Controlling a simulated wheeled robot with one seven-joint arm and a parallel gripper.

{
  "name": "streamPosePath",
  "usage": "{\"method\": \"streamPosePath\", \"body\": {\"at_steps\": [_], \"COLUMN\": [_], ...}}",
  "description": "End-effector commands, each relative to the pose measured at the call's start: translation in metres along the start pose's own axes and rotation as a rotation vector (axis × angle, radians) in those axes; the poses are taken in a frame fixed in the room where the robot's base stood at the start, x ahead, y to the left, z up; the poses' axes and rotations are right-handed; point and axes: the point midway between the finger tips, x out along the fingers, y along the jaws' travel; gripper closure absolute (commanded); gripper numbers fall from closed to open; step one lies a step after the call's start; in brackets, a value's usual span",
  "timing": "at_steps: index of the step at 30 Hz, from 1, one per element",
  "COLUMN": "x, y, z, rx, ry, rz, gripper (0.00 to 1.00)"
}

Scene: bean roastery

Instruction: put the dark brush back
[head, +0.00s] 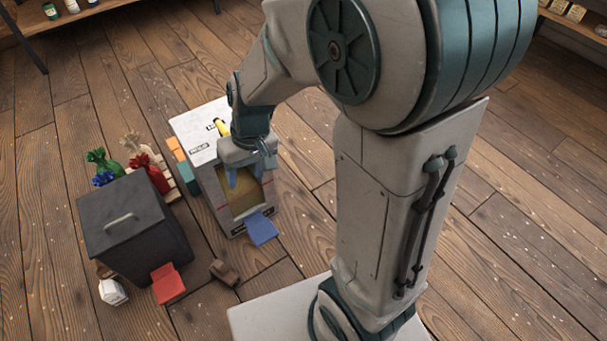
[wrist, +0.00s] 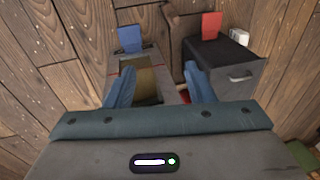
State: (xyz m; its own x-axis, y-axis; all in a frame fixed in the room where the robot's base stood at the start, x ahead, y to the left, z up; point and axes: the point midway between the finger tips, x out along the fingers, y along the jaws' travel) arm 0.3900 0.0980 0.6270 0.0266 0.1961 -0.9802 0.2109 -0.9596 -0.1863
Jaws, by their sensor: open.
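A small dark brown object (head: 225,272) lies on the floor between the grey box and the pale cabinet. It may be the dark brush, but its shape is too small to be sure. It also shows in the wrist view (wrist: 183,24) near the top, between a blue and a red piece. My gripper (head: 246,174) is open and empty, pointing down over the open tan recess of the pale cabinet (head: 211,180). In the wrist view its two blue fingers stand apart (wrist: 160,86), with the cabinet's recess (wrist: 146,78) behind them.
A dark grey box (head: 110,222) with a handle stands left of the cabinet, a red piece (head: 168,284) before it. A blue piece (head: 262,229) juts from the cabinet's front. A yellow item (head: 222,127) is on its top. Colourful sacks (head: 104,162) stand behind. Floor at right is clear.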

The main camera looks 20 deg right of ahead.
Motion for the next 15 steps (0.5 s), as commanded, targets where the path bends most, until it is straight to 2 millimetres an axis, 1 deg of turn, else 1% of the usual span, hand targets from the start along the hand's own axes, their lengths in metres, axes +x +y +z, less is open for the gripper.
{"method": "streamPosePath", "body": {"at_steps": [1, 3, 6, 10, 12, 15], "x": [-0.015, -0.032, -0.051, -0.067, -0.072, -0.077], "y": [0.008, 0.018, 0.033, 0.046, 0.051, 0.058], "z": [0.013, 0.031, 0.058, 0.086, 0.096, 0.105], "rx": [0.021, 0.05, 0.096, 0.144, 0.164, 0.18], "ry": [0.014, 0.022, 0.032, 0.044, 0.046, 0.049], "rz": [0.017, 0.048, 0.096, 0.152, 0.174, 0.194], "gripper": [0.51, 0.51, 0.51, 0.51, 0.51, 0.51]}}
